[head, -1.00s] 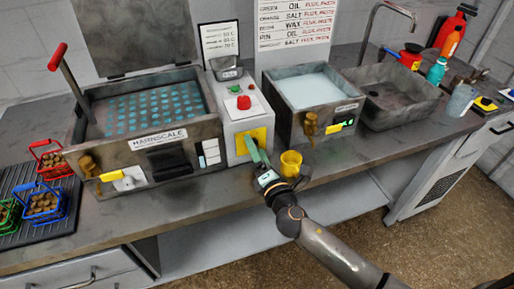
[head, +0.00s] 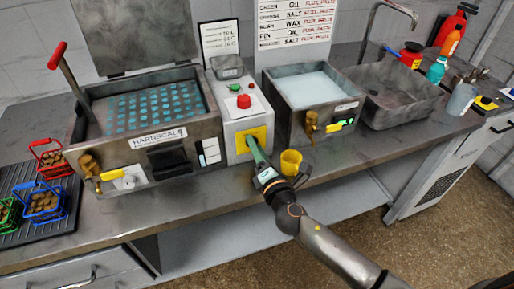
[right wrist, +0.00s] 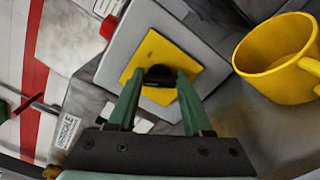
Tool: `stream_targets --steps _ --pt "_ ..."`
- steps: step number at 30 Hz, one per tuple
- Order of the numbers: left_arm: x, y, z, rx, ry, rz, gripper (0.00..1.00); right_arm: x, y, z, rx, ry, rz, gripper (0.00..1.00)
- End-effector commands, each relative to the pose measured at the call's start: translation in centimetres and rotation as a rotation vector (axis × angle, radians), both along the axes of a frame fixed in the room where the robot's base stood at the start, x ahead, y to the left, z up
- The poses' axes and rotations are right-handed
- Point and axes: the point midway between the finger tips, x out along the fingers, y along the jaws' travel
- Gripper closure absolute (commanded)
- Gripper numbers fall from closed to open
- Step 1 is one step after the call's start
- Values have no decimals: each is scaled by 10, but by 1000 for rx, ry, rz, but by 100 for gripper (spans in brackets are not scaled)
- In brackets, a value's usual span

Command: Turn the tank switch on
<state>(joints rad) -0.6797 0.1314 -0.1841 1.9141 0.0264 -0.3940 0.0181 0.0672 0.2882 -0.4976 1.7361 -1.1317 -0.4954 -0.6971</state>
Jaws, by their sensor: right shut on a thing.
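The tank switch (right wrist: 160,76) is a dark knob on a yellow square plate, low on the front of a grey control box (head: 241,105). The yellow plate shows in the head view (head: 263,132) and in the right wrist view (right wrist: 139,58). My right gripper (right wrist: 160,82) has its green fingers on either side of the knob and is shut on it. In the head view the right gripper (head: 251,143) reaches the plate from the front, and its fingers hide the knob. My left gripper is not in view.
A yellow mug (head: 291,161) stands close to the right of my gripper; it also shows in the wrist view (right wrist: 272,62). The box carries a red button (head: 244,101).

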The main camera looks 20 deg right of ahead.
Motion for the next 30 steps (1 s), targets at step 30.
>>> stream_targets --steps 30 --pt "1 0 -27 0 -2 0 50 0 -1 -4 514 18 -2 100"
